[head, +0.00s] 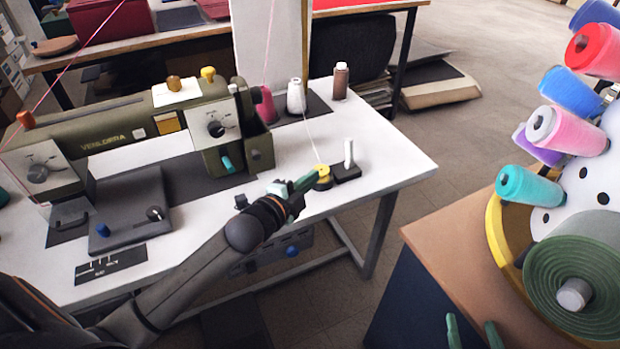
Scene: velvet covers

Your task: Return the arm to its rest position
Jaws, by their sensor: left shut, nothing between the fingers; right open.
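My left arm reaches in from the lower left over the white sewing table (408,165). Its gripper (312,181), with green fingers, is shut and empty. Its fingertips appear right beside a small yellow spool (323,171) at the table's right part; I cannot tell whether they touch. A thread runs up from the spool area. My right gripper (470,322) shows only as two green fingertips at the bottom edge, apart and with nothing between them. The rest of the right arm is out of view.
An olive sewing machine (110,135) fills the table's left and middle. A white peg on a black base (346,172) and a brown bottle (341,80) stand nearby. At right, a wooden-topped cabinet (450,250) stands by a rack of coloured thread spools (570,130). Floor lies between.

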